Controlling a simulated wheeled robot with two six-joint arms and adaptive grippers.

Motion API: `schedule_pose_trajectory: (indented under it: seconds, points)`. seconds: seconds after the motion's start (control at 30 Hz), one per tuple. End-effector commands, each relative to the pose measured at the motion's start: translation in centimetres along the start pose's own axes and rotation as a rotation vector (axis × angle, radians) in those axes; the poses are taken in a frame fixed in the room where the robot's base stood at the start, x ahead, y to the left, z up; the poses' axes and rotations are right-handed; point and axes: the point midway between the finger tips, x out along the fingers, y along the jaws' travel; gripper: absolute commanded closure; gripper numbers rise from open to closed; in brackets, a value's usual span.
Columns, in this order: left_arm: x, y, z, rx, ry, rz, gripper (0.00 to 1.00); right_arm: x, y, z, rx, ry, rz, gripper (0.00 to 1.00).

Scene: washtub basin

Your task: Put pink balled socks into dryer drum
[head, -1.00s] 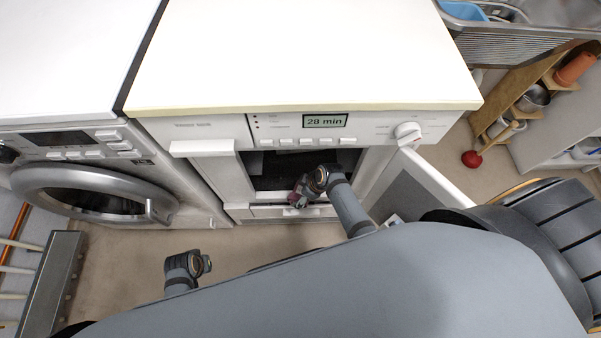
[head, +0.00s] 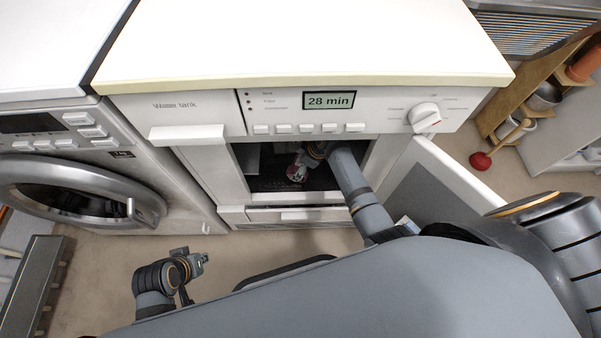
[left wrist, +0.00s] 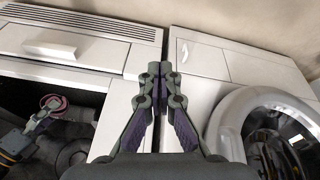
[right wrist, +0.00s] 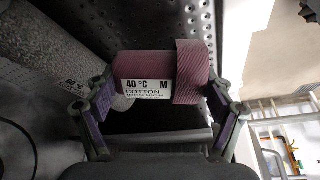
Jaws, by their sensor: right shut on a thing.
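The pink balled socks (right wrist: 145,68) have a white label reading 40 °C, M, cotton. They sit between the fingers of my right gripper (right wrist: 160,84), which is shut on them. In the head view the socks (head: 296,172) show as a small pink patch inside the dryer's dark opening, with my right gripper (head: 310,158) reaching in from the right. Perforated metal of the dryer drum (right wrist: 115,22) surrounds them in the right wrist view. My left gripper (head: 200,258) is empty and shut, low in front of the machines; its fingertips meet in the left wrist view (left wrist: 155,72).
The dryer door (head: 440,180) stands open on the right, beside my right arm. A washing machine (head: 70,190) with a closed round door stands left. Another rolled, labelled item (right wrist: 45,50) lies left of the socks in the right wrist view. A plunger (head: 483,160) stands right.

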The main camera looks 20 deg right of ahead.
Motion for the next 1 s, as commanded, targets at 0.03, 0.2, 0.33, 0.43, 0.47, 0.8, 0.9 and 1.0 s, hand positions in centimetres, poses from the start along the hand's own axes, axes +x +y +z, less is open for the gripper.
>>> schedule_pose_trajectory:
  seconds: [0.03,0.2,0.33,0.43,0.47,0.8,0.9,1.0]
  points:
    - [2.1,0.1,0.8,-0.006,0.034,0.012,1.0,1.8,-0.2,0.8,0.001,-0.002,-0.003,0.49]
    - [2.1,0.2,-2.9,-0.008,0.233,0.017,1.0,2.2,-0.2,1.0,0.001,-0.001,-0.002,0.49]
    - [1.3,0.0,-6.0,-0.003,0.361,0.007,1.0,2.5,-0.2,1.2,0.001,-0.001,-0.002,0.49]
    - [0.5,-0.1,-8.2,0.001,0.451,0.001,1.0,2.7,-0.2,1.2,0.001,-0.001,-0.002,0.49]
    - [0.3,-0.2,-8.8,0.002,0.476,-0.001,1.0,2.8,-0.2,1.3,0.001,-0.001,-0.002,0.49]
    - [-2.5,-0.4,-13.6,0.014,0.7,-0.015,1.0,3.3,-0.2,1.5,0.001,-0.001,-0.002,0.49]
    - [-2.9,-0.4,-14.1,0.015,0.723,-0.017,1.0,3.3,-0.2,1.5,0.001,-0.002,-0.003,0.49]
    - [-3.0,-0.4,-14.2,0.015,0.728,-0.017,1.0,3.3,-0.2,1.5,0.001,-0.002,-0.002,0.49]
